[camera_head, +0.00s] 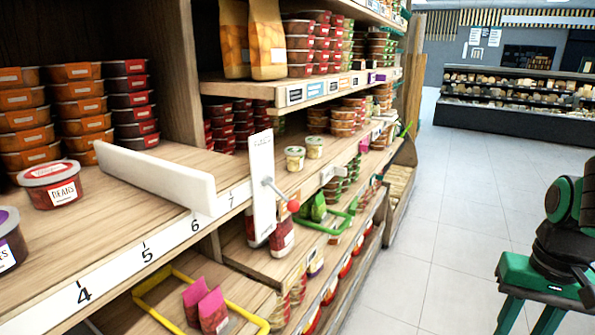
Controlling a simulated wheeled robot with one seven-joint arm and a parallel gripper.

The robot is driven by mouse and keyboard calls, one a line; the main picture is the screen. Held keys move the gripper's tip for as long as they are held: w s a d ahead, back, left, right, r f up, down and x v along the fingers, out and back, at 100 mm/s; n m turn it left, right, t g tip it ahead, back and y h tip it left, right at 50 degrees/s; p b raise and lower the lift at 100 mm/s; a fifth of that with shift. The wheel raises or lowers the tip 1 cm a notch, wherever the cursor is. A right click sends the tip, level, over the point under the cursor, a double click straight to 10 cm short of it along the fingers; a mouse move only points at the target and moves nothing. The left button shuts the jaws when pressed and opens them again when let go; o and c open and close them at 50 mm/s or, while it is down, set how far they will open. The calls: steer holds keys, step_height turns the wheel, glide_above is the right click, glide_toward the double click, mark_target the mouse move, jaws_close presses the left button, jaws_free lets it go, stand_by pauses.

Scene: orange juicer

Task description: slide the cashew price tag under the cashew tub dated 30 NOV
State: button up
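No cashew tub, 30 NOV date or cashew price tag can be read in this view. Stacks of orange tubs (80,107) and dark red tubs (131,103) stand at the back of the left shelf, their labels too small to read. A red tub (52,185) near the front has a white label that seems to read PEARS. A tall white card (262,187) stands upright at the shelf edge, its small print unreadable. I cannot make out my gripper's fingers. A green and black jointed body at the right edge may be part of my arm.
A white divider (155,177) lies across the wooden shelf (115,225), whose front edge bears the numbers 4 to 7. Yellow and green frames hang lower. The tiled aisle (440,220) is clear.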

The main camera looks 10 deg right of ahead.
steer(key=shift+w+d, duration=0.15)
steer(key=shift+w, duration=0.25)
steer(key=shift+o, duration=1.2)
steer(key=shift+s+r, duration=0.15)
steer(key=shift+s, duration=0.15)
steer(key=m+t+y, duration=0.5)
steer(key=t+y, duration=0.4)
steer(key=t, duration=0.7)
glide_toward(343, 172)
steer(key=x, duration=1)
steer(key=shift+w+d, duration=0.1)
steer(key=shift+w, duration=0.15)
